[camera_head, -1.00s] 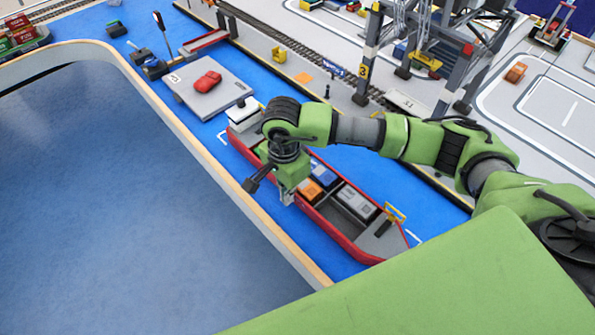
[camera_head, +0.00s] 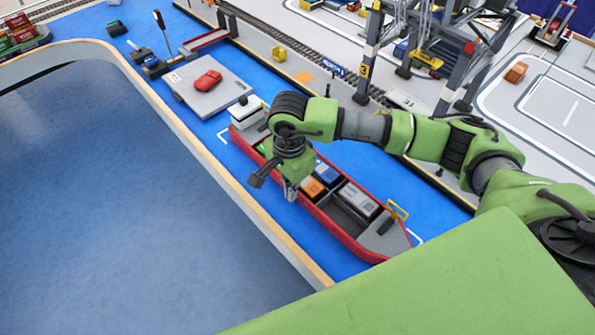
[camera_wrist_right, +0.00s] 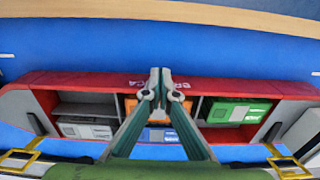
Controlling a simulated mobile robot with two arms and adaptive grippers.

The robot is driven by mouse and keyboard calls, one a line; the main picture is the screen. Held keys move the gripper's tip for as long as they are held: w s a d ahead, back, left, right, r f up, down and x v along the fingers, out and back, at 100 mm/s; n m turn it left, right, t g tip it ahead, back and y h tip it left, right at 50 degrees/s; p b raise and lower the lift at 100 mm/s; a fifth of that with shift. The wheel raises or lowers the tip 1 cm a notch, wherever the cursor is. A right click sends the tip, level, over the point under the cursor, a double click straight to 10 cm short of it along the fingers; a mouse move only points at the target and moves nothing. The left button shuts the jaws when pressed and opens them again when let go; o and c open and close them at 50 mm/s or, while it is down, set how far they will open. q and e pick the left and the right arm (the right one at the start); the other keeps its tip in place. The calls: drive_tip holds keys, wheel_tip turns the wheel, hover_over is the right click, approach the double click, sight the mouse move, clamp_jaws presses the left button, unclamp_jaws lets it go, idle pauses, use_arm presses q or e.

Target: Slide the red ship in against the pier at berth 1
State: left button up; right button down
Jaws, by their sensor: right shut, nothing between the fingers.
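The red ship (camera_head: 340,232) lies on the blue water, long and open, with a white bridge at its far-left end and a yellow frame at its near-right end. It carries grey, orange, blue and green containers. A strip of blue water lies between it and the pier (camera_head: 395,98). My right gripper (camera_head: 291,194) points down at the hull's side away from the pier. In the right wrist view its closed, empty fingertips (camera_wrist_right: 160,76) are at the ship's red side (camera_wrist_right: 90,81); the exact contact is hard to tell. My left gripper is out of view.
White corner marks (camera_head: 222,137) lie on the water by the ship's ends. A grey barge (camera_head: 212,88) with a red load floats beyond the stern. A gantry crane (camera_head: 455,70) stands on the pier. A curved wooden-edged rim (camera_head: 215,168) borders the water on the near side.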

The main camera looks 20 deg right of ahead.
drive_tip(key=shift+w+d+b, duration=0.95)
drive_tip(key=shift+d+b, duration=0.05)
drive_tip(key=shift+d, duration=1.7)
drive_tip(key=shift+w+d+b, duration=0.9)
drive_tip(key=shift+d+b, duration=0.05)
drive_tip(key=shift+d, duration=1.8)
drive_tip(key=shift+w+d+b, duration=0.95)
drive_tip(key=shift+d+b, duration=0.05)
drive_tip(key=shift+d, duration=1.7)
drive_tip(key=shift+w+d, duration=0.15)
drive_tip(key=shift+d, duration=0.35)
drive_tip(key=shift+r, duration=0.1)
drive_tip(key=shift+a+r, duration=0.1)
drive_tip(key=shift+a, duration=0.15)
drive_tip(key=shift+s+a+r, duration=0.1)
drive_tip(key=shift+s+a, duration=0.1)
drive_tip(key=shift+a, duration=0.05)
wheel_tip(320, 180, up, 10)
drive_tip(key=p, duration=0.6)
drive_tip(key=shift+a, duration=0.2)
